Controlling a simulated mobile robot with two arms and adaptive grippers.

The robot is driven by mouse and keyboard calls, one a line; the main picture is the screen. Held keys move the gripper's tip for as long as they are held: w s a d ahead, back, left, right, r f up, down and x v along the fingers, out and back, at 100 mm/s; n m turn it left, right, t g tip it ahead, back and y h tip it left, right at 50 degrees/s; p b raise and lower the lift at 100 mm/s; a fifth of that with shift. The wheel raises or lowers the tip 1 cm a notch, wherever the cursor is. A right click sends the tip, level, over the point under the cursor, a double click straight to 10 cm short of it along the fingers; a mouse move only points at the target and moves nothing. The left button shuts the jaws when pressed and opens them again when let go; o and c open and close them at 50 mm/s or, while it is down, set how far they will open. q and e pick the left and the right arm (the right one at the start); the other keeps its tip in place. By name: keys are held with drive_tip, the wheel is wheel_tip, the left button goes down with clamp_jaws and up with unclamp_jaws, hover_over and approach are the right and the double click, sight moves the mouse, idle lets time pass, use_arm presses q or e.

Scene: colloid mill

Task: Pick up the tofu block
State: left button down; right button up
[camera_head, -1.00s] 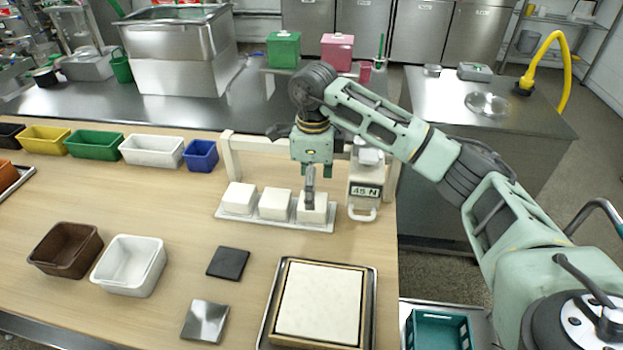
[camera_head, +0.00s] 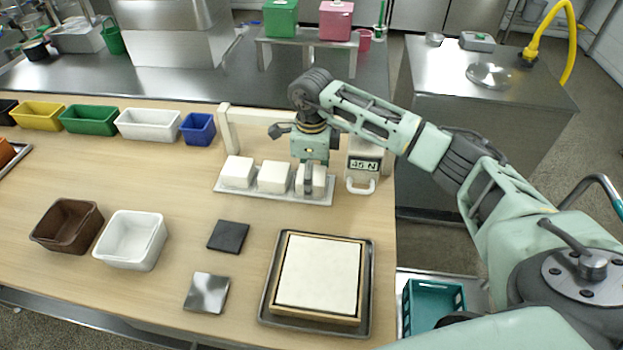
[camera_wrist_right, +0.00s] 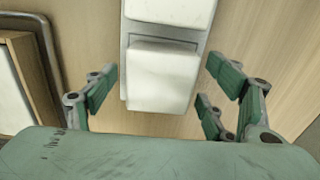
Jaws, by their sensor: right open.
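Three white tofu blocks stand in a row on a pale tray (camera_head: 258,194) near the back of the wooden table. They are the left block (camera_head: 238,171), the middle block (camera_head: 275,177) and the right block (camera_head: 318,183). My right gripper (camera_head: 310,182) points down at the right block and partly hides it. In the wrist view this block (camera_wrist_right: 163,75) lies between the spread fingers of the open gripper (camera_wrist_right: 161,82), with gaps on both sides. Part of the middle block (camera_wrist_right: 170,8) shows behind it. My left gripper is not in view.
A scale reading 45 N (camera_head: 362,165) stands close right of the tray. A white frame (camera_head: 232,130) is behind the blocks. A framed white slab (camera_head: 318,272), a dark plate (camera_head: 228,236) and a white bin (camera_head: 131,240) are nearer. The table's left middle is clear.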

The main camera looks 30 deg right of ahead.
drive_tip(key=c, duration=1)
